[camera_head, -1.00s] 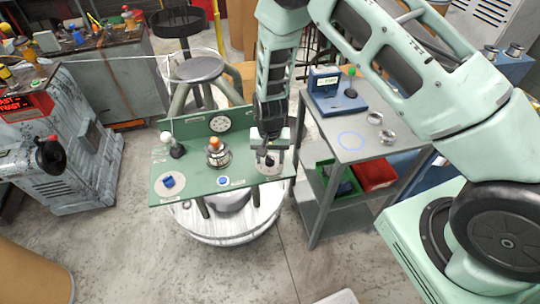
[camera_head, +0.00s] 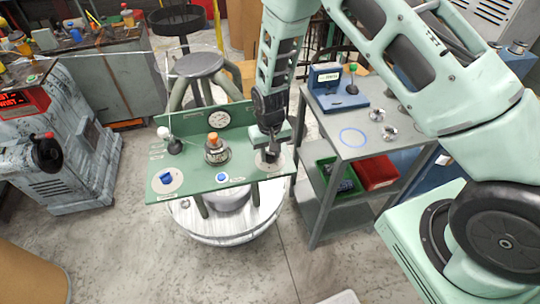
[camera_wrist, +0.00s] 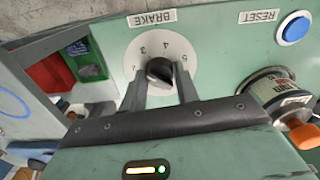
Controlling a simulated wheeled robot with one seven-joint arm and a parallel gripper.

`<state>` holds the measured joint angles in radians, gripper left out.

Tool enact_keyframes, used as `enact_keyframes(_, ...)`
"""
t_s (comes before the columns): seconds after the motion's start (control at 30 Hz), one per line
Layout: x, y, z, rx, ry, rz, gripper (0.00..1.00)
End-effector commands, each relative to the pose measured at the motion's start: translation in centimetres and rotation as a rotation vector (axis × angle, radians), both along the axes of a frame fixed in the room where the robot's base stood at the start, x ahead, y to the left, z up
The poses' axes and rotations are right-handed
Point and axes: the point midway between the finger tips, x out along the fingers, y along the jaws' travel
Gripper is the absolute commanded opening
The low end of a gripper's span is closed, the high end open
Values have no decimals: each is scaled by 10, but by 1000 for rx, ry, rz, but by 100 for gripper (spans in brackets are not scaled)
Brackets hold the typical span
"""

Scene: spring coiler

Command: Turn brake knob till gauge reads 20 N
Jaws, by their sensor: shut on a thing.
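The brake knob (camera_wrist: 159,71) is a black knob on a white numbered dial (camera_wrist: 146,48) under the BRAKE label in the wrist view. My gripper (camera_wrist: 160,88) is shut on the knob, one finger on each side of it. In the head view my gripper (camera_head: 270,153) reaches down to the right end of the green panel (camera_head: 205,184) and covers most of the knob. The round white gauge (camera_head: 219,119) stands on the panel's upright back. Its reading is too small to tell.
A blue RESET button (camera_wrist: 295,29) and a jar-like unit with an orange top (camera_wrist: 275,92) sit beside the knob. A white-ball lever (camera_head: 165,133) and blue knob (camera_head: 167,179) are at the panel's left. A grey cart (camera_head: 330,150) stands close right.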

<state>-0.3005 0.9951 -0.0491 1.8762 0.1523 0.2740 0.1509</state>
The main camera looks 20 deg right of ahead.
Motion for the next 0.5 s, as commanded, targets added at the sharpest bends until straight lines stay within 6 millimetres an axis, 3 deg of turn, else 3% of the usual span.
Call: enact_keyframes(0.5,1,0,-1,0,-2,399,8)
